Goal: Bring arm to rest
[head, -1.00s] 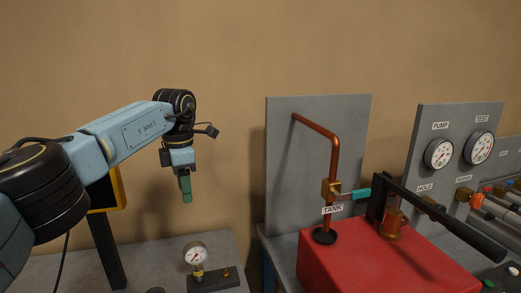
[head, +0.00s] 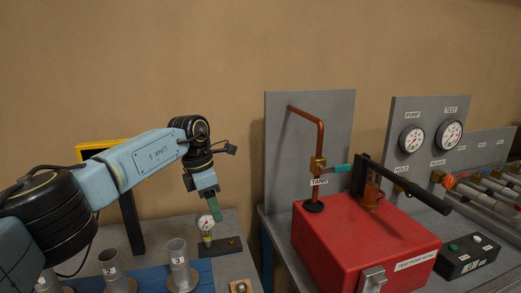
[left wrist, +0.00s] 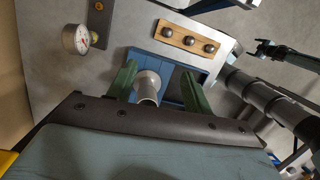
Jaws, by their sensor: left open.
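My left arm comes in from the left in the head view. Its gripper (head: 214,207) hangs with its green fingers pointing down, in front of the small gauge on the left bench. In the left wrist view the left gripper (left wrist: 157,88) has its two green fingers apart, with a grey cylinder (left wrist: 147,88) visible beyond the gap between them. I cannot see the fingers touching anything. My right gripper cannot be made out for certain.
A small gauge (head: 205,223) on a dark base, several grey cylinders (head: 178,262) and a blue tray (head: 150,275) are on the left bench. A red tank box (head: 350,235) with a black lever (head: 405,185) stands at right. The wall space above is clear.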

